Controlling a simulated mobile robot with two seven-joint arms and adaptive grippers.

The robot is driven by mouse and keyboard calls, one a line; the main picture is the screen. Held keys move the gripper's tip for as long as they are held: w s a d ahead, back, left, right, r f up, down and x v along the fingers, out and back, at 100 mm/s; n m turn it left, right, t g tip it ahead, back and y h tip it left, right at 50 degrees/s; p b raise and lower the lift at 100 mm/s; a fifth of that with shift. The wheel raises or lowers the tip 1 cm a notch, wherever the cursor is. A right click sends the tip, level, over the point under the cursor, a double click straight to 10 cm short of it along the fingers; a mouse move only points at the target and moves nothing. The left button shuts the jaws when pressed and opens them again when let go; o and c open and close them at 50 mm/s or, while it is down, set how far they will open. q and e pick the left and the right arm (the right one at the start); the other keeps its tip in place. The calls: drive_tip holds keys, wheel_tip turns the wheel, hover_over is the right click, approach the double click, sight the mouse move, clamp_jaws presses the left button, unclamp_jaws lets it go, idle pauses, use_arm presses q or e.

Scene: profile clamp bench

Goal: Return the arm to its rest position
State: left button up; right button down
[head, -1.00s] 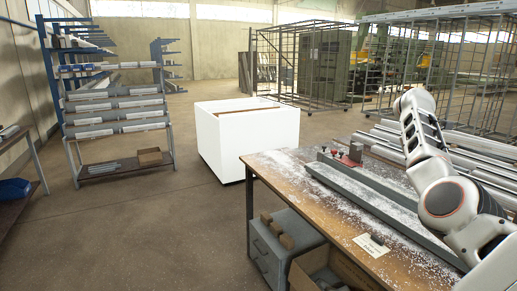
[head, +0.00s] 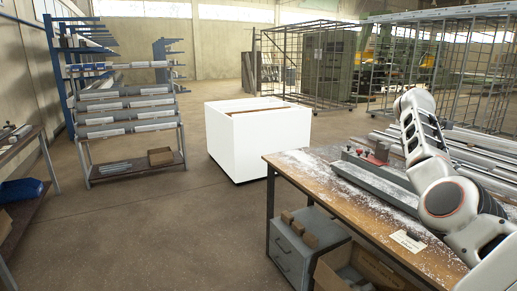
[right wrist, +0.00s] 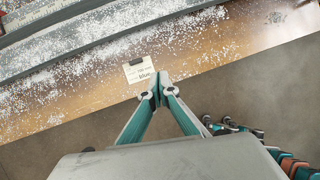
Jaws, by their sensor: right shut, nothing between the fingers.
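My right arm (head: 440,185), white and grey, comes in from the right in the head view, folded over the bench. Its gripper is outside that view. In the right wrist view my right gripper (right wrist: 161,82) has its teal fingers together with nothing between them. The tips appear in front of the front edge of the wooden bench (right wrist: 215,50), by a small paper label (right wrist: 139,70). The gap between tips and bench cannot be judged. My left gripper is not recognisable in either view.
The bench (head: 300,165) carries a grey clamp rail (head: 375,185) and white chips. A drawer cabinet (head: 290,250) and cardboard box (head: 340,268) stand below. A white bin (head: 255,140) and a shelf rack (head: 130,120) stand behind. The floor (head: 180,230) left of the bench is open.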

drive_tip(key=s+d+f+n+g+h, duration=0.1)
drive_tip(key=s+d+f+n+h, duration=0.15)
drive_tip(key=d+h, duration=0.45)
drive_tip(key=s+d+f+n+h, duration=0.15)
drive_tip(key=s+d+h, duration=0.25)
drive_tip(key=d, duration=0.5)
drive_tip(key=s+a+f+m+t+y, duration=0.1)
drive_tip(key=a+f+m+t+y, duration=0.6)
drive_tip(key=a+m+t, duration=0.8)
drive_tip(key=a+f+m+t+y, duration=0.4)
drive_tip(key=a+f+m+t, duration=0.6)
drive_tip(key=m, duration=1)
drive_tip(key=s+a+f+n+g+y, duration=0.65)
drive_tip(key=s+a+f, duration=0.4)
drive_tip(key=a, duration=0.25)
drive_tip(key=s+a+f+n+g, duration=0.3)
drive_tip(key=s+f, duration=0.3)
drive_tip(key=s, duration=0.3)
drive_tip(key=s+a+f+n+g+y, duration=0.1)
drive_tip(key=s+a+f+n+g, duration=0.3)
drive_tip(key=s, duration=0.6)
wheel_tip(320, 180, down, 2)
drive_tip(key=shift+a+f, duration=0.25)
drive_tip(key=shift+a, duration=0.4)
